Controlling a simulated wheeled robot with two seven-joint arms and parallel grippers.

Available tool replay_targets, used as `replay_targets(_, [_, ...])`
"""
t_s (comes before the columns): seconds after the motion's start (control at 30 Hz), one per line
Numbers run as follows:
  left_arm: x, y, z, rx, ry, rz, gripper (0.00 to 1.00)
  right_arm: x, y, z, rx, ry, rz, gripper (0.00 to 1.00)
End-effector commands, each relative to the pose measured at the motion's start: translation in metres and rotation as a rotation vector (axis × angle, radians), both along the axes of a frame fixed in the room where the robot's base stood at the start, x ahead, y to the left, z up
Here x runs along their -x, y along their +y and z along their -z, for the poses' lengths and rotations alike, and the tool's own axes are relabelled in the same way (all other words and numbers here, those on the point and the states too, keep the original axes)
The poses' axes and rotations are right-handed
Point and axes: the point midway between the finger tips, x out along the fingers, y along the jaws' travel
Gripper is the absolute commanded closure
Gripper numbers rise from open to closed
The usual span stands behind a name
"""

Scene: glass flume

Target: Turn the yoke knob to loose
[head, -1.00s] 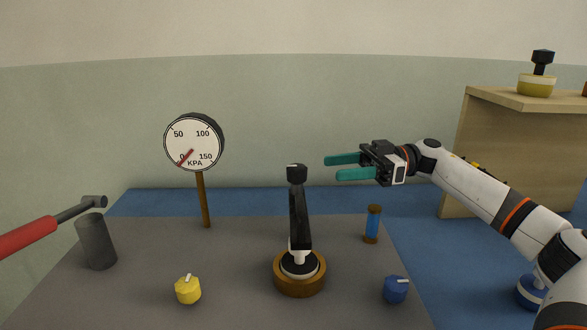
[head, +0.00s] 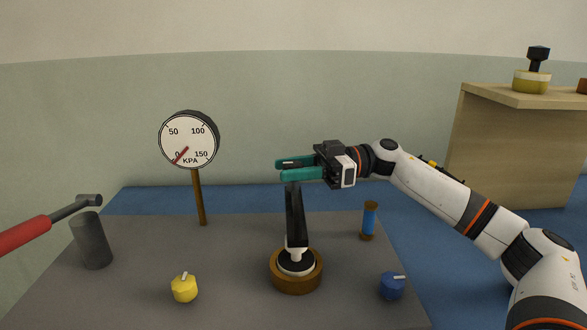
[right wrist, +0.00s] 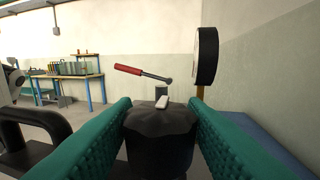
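The yoke is a black upright arm (head: 295,218) at the middle of the grey table, rising from a round wooden base (head: 297,277) with a white collar. Its black knob is at the top; in the head view the fingers mostly hide it. In the right wrist view the dark, faceted knob (right wrist: 160,138) with a white pointer (right wrist: 162,102) lies between the two teal fingers. My right gripper (head: 298,168) is open around the knob, one finger on each side; I cannot tell whether they touch it. My left gripper is not in view.
A KPA gauge (head: 189,140) on a post stands left of the yoke. A yellow knob (head: 184,288), a blue knob (head: 392,286) and a blue-brown cylinder (head: 369,221) surround it. A red-handled lever (head: 30,233) and grey cylinder (head: 91,241) are at left. A wooden cabinet (head: 500,150) stands at right.

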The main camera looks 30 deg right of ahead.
Motion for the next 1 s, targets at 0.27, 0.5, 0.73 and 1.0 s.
replay_targets(0.27, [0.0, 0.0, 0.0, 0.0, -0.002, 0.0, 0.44, 0.0, 0.0, 0.0, 0.001, 0.0, 0.004, 0.88])
replay_targets(0.5, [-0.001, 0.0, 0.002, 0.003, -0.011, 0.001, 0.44, 0.001, -0.001, 0.0, 0.004, 0.001, 0.063, 0.88])
replay_targets(0.73, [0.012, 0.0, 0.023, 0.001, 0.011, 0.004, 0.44, 0.002, 0.0, 0.001, 0.006, 0.006, 0.216, 0.88])
replay_targets(1.0, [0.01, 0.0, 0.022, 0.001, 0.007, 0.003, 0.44, 0.002, 0.001, 0.003, 0.007, 0.004, 0.449, 0.88])
